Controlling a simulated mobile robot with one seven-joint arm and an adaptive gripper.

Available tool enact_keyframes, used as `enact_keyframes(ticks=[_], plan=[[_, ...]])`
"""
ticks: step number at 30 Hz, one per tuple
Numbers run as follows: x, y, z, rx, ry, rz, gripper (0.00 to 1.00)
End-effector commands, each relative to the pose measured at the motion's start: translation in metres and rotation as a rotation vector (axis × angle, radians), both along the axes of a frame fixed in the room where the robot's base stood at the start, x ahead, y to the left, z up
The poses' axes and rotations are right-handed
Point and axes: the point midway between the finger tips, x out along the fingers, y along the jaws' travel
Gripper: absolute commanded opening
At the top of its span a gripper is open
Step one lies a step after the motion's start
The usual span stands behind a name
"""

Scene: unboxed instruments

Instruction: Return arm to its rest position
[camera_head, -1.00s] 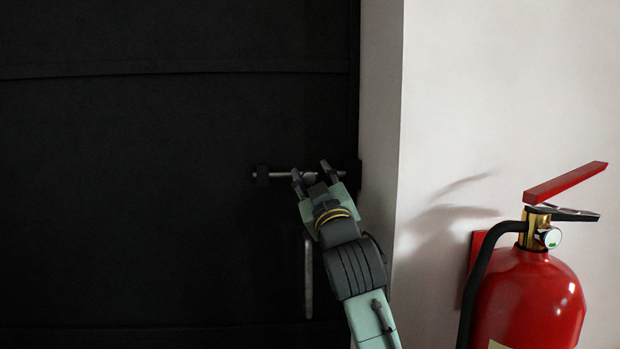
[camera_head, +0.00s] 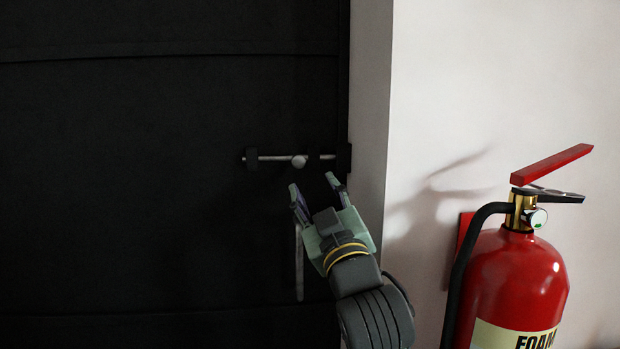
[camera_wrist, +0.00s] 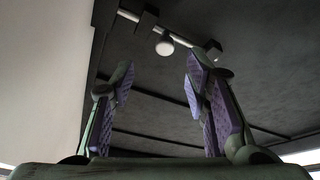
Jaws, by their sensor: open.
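My gripper (camera_head: 316,185) is open and empty in the head view, its fingers pointing up and to the left. It is just below a metal slide bolt (camera_head: 270,158) with a round knob (camera_head: 299,161) on the dark door (camera_head: 130,180). The fingers are apart from the bolt. In the wrist view the two purple-padded fingers of my gripper (camera_wrist: 158,95) stand wide apart with nothing between them. The bolt's knob (camera_wrist: 165,48) shows beyond the fingertips.
A vertical metal handle (camera_head: 299,265) is on the door, left of my gripper. A pale wall (camera_head: 430,90) is to the right. A red fire extinguisher (camera_head: 520,280) with a black hose is mounted there, right of my arm.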

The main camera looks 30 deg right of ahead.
Motion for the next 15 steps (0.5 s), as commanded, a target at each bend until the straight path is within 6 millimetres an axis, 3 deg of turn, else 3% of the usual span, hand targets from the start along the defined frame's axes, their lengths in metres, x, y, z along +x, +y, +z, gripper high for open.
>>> enact_keyframes(ticks=[4,15], plan=[[-0.0100,0.0026,-0.0038,0.000,0.000,-0.002,0.42],[-0.0110,0.0032,-0.0042,0.000,0.001,-0.002,0.42]])
